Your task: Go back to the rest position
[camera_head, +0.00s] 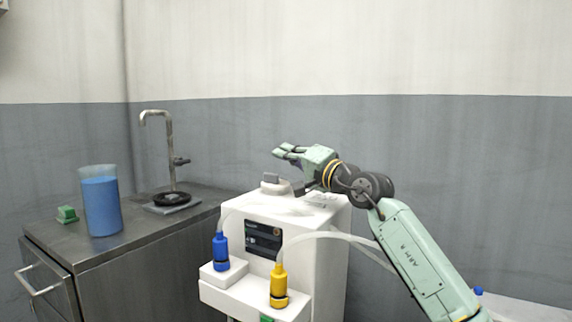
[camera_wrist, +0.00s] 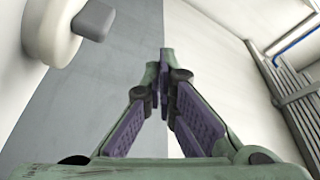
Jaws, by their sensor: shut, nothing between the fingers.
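My gripper (camera_head: 282,152) is pale green and sits above the top of the white machine, pointing left in the head view. In the wrist view its two fingers (camera_wrist: 165,62) come together at the tips, with purple pads facing each other and nothing between them. The white machine (camera_head: 325,250) has a dark front panel and a round knob (camera_head: 272,184) on top. The knob also shows in the wrist view (camera_wrist: 52,30) at the upper left, apart from the fingers.
A blue bottle (camera_head: 221,252) and a yellow bottle (camera_head: 279,285) stand on the machine's front ledges. On the left, a metal counter (camera_head: 140,235) bears a beaker of blue liquid (camera_head: 101,205), a green block (camera_head: 67,214) and a tap (camera_head: 171,150). Open air lies above the counter.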

